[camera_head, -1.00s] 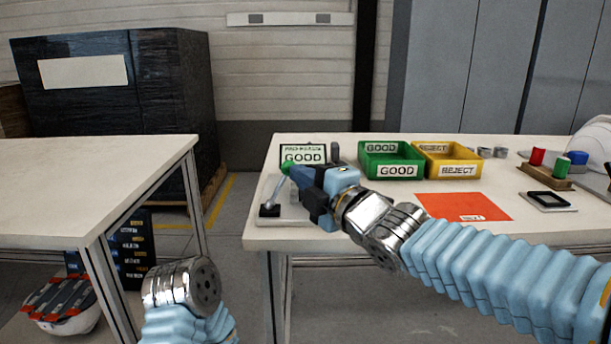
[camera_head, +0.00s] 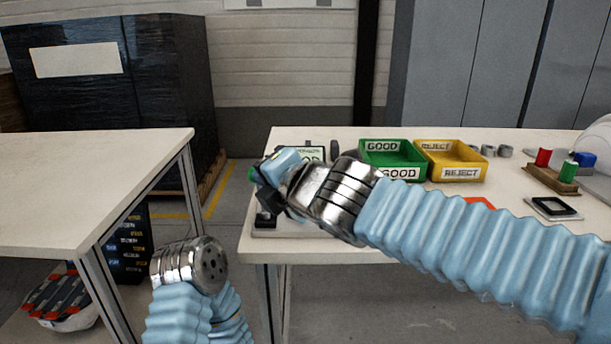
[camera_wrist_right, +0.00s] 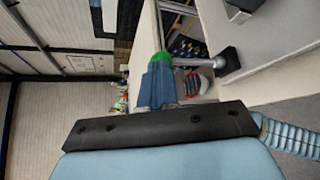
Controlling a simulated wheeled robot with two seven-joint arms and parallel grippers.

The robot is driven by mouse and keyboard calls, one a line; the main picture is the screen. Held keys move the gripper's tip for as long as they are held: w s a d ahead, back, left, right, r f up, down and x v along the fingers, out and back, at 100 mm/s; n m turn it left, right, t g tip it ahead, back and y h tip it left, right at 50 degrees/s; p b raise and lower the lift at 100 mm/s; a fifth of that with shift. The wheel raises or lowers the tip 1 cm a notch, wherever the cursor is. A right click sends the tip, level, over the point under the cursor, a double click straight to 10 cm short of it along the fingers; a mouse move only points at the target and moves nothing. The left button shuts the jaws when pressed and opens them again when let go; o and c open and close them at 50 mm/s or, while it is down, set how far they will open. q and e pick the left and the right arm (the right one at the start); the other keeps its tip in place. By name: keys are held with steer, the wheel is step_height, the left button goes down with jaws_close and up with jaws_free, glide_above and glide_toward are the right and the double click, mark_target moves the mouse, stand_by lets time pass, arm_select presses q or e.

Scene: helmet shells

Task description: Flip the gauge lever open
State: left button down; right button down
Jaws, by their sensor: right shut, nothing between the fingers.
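The gauge lever's green knob (camera_head: 252,174) shows at the left end of the right-hand table, just left of my right gripper (camera_head: 264,182). Its black pivot block (camera_head: 265,219) sits below, near the table's left edge. In the right wrist view, the grey lever rod (camera_wrist_right: 202,62) runs from the dark pivot (camera_wrist_right: 229,62) to the green knob (camera_wrist_right: 162,59). My right gripper's blue fingers (camera_wrist_right: 158,82) are shut and empty, with their tips at the knob; I cannot tell if they touch. My left forearm ends low in the head view; its gripper is not visible.
A green GOOD bin (camera_head: 393,160) and a yellow REJECT bin (camera_head: 450,160) stand right of my gripper. A floor gap separates this table from the left table (camera_head: 90,190).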

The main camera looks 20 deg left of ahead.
steer(key=shift+s+a+n+h+p, duration=0.25)
steer(key=shift+a+n+h, duration=0.2)
steer(key=shift+a, duration=0.45)
steer(key=shift+r, duration=0.15)
steer(key=shift+r+p, duration=0.65)
steer(key=shift+p, duration=0.2)
